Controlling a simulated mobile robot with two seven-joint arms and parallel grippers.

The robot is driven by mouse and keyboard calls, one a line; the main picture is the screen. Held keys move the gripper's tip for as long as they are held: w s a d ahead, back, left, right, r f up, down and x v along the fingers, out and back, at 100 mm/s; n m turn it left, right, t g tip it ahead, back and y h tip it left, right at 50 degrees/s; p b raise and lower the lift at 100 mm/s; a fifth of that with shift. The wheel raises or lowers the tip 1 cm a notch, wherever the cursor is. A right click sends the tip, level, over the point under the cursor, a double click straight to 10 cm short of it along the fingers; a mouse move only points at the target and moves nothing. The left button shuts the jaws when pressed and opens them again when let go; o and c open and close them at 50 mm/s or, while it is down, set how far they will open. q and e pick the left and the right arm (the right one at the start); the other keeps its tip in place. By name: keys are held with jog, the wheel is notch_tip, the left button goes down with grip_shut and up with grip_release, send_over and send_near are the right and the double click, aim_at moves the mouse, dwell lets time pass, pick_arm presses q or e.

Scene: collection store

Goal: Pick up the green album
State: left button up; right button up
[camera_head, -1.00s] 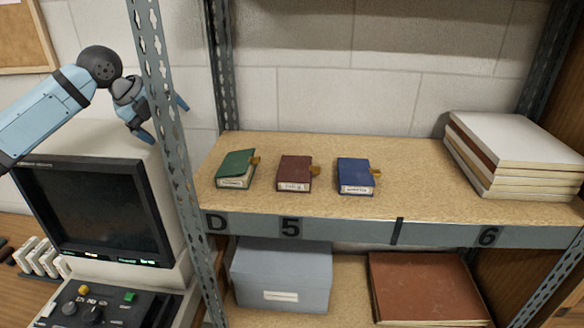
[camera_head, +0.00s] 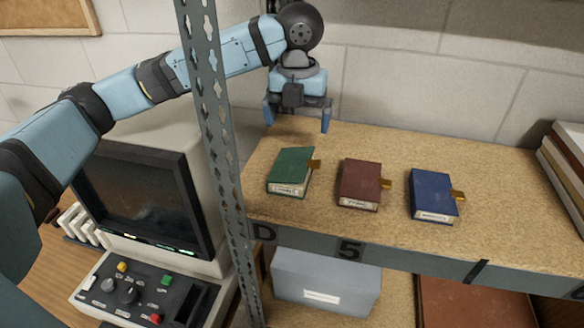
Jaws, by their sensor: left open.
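The green album (camera_head: 290,170) lies flat on the shelf board, leftmost of three small albums, with a pale label on its front edge and a brass-coloured clasp on its right side. My left gripper (camera_head: 298,122) hangs above the back of the shelf, pointing down, its blue fingers apart and empty. In the picture it is just above and behind the green album, not touching it. My left arm reaches behind the shelf's front left post. My right gripper is not in view.
A dark red album (camera_head: 360,184) and a blue album (camera_head: 432,195) lie to the right. The perforated metal post (camera_head: 213,110) stands left of the green album. A paper stack (camera_head: 566,160) is at far right. A grey box (camera_head: 325,280) sits below; a monitor (camera_head: 150,205) stands left.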

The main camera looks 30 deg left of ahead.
aim_at(296, 153)
pick_arm(q)
jog(key=f, duration=0.3)
jog(key=shift+w+a+f, duration=0.1)
jog(key=shift+a+f, duration=0.1)
jog(key=shift+f, duration=0.2)
jog(key=shift+d+f+p, duration=0.1)
jog(key=shift+f+p, duration=0.35)
jog(key=f, duration=0.1)
jog(key=f+p, duration=0.1)
jog(key=f, duration=0.1)
jog(key=shift+s+d+f, duration=0.1)
jog(key=shift+s+f, duration=0.2)
jog(key=shift+s, duration=0.05)
jog(key=shift+f, duration=0.5)
jog(key=c, duration=1)
jog(key=shift+o, duration=0.2)
